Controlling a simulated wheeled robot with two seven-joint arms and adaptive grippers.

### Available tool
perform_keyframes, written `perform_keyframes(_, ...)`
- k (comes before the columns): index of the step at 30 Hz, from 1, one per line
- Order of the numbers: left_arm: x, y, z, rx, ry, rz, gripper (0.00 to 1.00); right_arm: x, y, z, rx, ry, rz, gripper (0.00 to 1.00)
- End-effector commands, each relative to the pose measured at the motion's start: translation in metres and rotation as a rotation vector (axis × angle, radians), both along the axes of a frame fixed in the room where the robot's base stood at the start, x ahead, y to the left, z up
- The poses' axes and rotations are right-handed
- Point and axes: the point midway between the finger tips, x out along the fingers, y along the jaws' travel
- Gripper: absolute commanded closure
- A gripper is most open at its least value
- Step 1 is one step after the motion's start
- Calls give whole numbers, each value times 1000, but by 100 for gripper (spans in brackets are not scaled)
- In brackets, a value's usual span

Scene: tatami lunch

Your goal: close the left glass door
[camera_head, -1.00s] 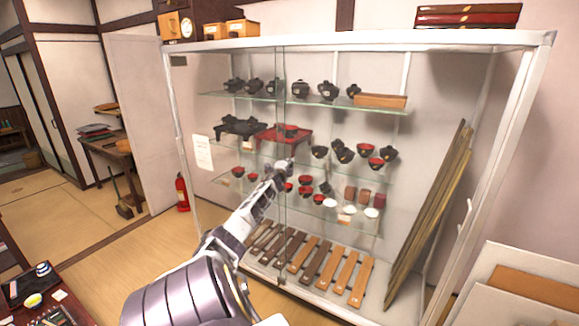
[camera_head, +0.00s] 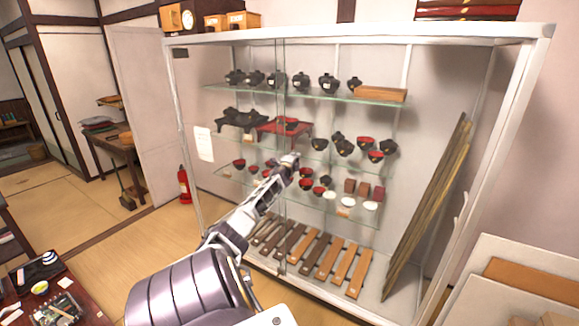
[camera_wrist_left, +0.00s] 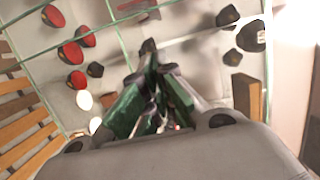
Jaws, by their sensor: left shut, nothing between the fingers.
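The glass-fronted cabinet (camera_head: 350,38) has a white frame and stands against the back wall. Its left glass door (camera_head: 228,180) is clear and hard to see, covering the left part of the front. Upright glass edges show near the middle, close to my left gripper. My left gripper (camera_head: 290,161) is shut and empty, with its tip in front of the middle shelves beside these edges. In the left wrist view the closed fingers (camera_wrist_left: 148,48) point at the cabinet near a pale green edge line. I cannot tell whether they touch the glass. My right gripper is out of view.
Long planks (camera_head: 430,205) lean inside at the right. A low table (camera_head: 85,305) stands at front left. A red extinguisher (camera_head: 184,185) stands left of the cabinet.

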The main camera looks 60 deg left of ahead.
Motion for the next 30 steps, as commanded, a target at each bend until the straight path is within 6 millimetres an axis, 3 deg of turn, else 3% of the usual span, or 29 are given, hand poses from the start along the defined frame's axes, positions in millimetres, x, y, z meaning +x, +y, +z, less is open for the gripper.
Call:
perform_keyframes(12,-10,-11,0,0,0,-1,100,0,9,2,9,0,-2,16)
perform_keyframes(30,-30,-31,1,0,-1,-1,100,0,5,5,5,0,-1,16)
